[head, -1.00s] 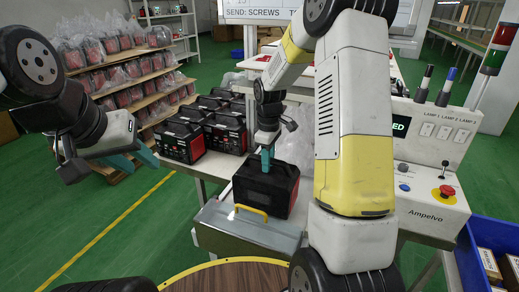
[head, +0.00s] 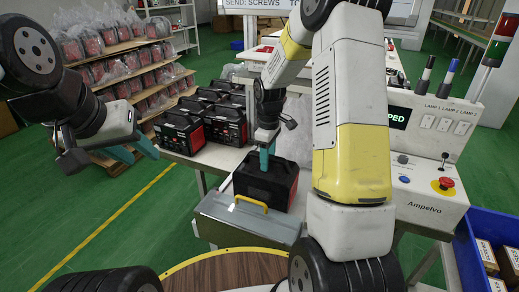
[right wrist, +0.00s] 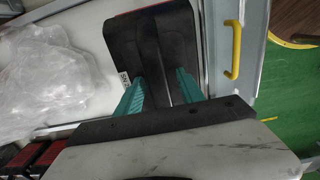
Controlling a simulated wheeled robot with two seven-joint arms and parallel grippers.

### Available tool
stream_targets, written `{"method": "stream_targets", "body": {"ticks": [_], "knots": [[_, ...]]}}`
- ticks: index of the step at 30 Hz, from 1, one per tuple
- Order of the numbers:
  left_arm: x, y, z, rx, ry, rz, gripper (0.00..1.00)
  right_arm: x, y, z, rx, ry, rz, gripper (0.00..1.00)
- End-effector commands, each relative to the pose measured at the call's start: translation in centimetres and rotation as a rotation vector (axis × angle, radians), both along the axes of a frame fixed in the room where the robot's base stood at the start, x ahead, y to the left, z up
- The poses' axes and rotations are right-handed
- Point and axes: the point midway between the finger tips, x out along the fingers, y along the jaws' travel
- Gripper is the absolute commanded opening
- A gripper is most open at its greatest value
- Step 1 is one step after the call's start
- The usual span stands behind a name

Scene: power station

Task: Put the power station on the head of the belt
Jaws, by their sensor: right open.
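A black power station with red sides (head: 268,187) stands upright on the near end of a white work surface (head: 222,186), behind a grey metal panel with a yellow handle (head: 235,218). My right gripper (head: 265,168) points down at its top. In the right wrist view the open fingers (right wrist: 160,90) sit on either side of a raised dark bar on the power station (right wrist: 158,45); whether they touch it I cannot tell. My left gripper (head: 132,157) is open and empty, raised in the air at the left. My right arm hides much of the surface behind.
Several similar power stations (head: 205,120) stand on a table behind left. Clear plastic wrap (right wrist: 60,80) lies beside the power station. A control box with a red button (head: 445,184) stands right, above a blue bin (head: 470,225). A stocked shelf (head: 135,75) is back left.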

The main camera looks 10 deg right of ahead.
Motion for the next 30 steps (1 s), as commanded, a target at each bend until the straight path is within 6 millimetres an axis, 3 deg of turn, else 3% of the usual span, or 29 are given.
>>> {"method": "stream_targets", "body": {"ticks": [5, 18, 23, 26, 30], "knots": [[0.0, 0.0, 0.0, 0.0, 0.0, 0.0, 0.36, 0.1, 0.0, 1.7, 0.0, -0.005, -0.001, 0.45], [0.0, 0.0, 0.0, 0.0, 0.0, 0.0, 0.36, 0.1, 0.0, 10.4, 0.0, -0.005, 0.0, 0.45], [0.0, 0.0, 0.0, 0.0, 0.0, 0.0, 0.36, 0.0, 0.0, 11.9, 0.001, -0.003, -0.002, 0.45], [0.0, 0.0, 0.0, 0.0, 0.0, 0.0, 0.36, -0.7, 0.0, 13.2, 0.005, -0.019, -0.028, 0.45], [0.0, 0.0, 0.0, 0.0, 0.0, 0.0, 0.36, -3.6, 0.2, 16.6, 0.031, -0.092, -0.141, 0.45]]}}
